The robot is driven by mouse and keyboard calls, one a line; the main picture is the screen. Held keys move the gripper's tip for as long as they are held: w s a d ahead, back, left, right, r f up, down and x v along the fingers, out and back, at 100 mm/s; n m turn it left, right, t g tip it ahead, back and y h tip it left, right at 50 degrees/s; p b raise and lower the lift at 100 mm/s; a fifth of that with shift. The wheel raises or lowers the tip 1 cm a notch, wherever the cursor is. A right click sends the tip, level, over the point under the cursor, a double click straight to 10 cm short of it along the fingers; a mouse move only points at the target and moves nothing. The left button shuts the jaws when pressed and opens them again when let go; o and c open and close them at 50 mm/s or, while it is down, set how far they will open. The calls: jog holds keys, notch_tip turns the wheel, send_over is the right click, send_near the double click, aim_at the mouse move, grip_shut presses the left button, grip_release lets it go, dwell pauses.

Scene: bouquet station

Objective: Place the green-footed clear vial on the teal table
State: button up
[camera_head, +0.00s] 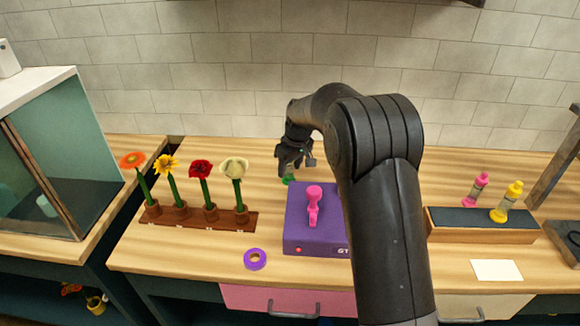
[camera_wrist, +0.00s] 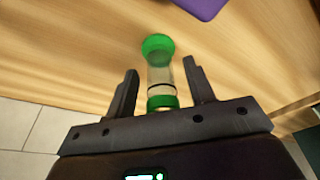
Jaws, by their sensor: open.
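The green-footed clear vial (camera_wrist: 159,72) lies between the two fingers of my open gripper (camera_wrist: 160,68) in the wrist view. Its round green foot (camera_wrist: 158,44) points away from the palm, and a green band (camera_wrist: 162,102) sits at the near end. In the head view, its green foot (camera_head: 288,180) shows on the wooden counter below my gripper (camera_head: 291,164), behind the purple box. The gripper hides most of the vial there. I cannot tell whether a finger touches it. No separate teal table is clear; a teal-walled case (camera_head: 95,150) stands at the left.
A brown rack (camera_head: 190,219) holds several flowers at the left. A purple box (camera_head: 300,235) with a pink handle (camera_head: 314,203) is close in front of the gripper. A purple ring (camera_head: 255,259) lies nearer. At right, a wooden stand (camera_head: 470,232) bears pink and yellow bottles.

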jog(key=v, duration=1.1)
jog(key=s+d+r+m+t, duration=0.1)
jog(key=s+d+r+m, duration=0.1)
jog(key=s+d+r, duration=0.5)
jog(key=s+d+r+m+t, duration=0.1)
jog(key=s+d+r, duration=0.15)
jog(key=s, duration=0.35)
jog(key=s+d+r+m, duration=0.1)
jog(key=s+d+m, duration=0.15)
jog(key=s, duration=0.45)
jog(key=s+d+f+m+t+h, duration=0.1)
jog(key=s+d+f, duration=0.2)
jog(key=s, duration=0.6)
jog(key=s+d+f+m, duration=0.2)
jog(key=s+d+f, duration=0.1)
jog(key=s, duration=0.7)
jog(key=shift+d+t+h, duration=0.4)
jog(key=shift+d, duration=0.05)
jog(key=shift+m, duration=0.25)
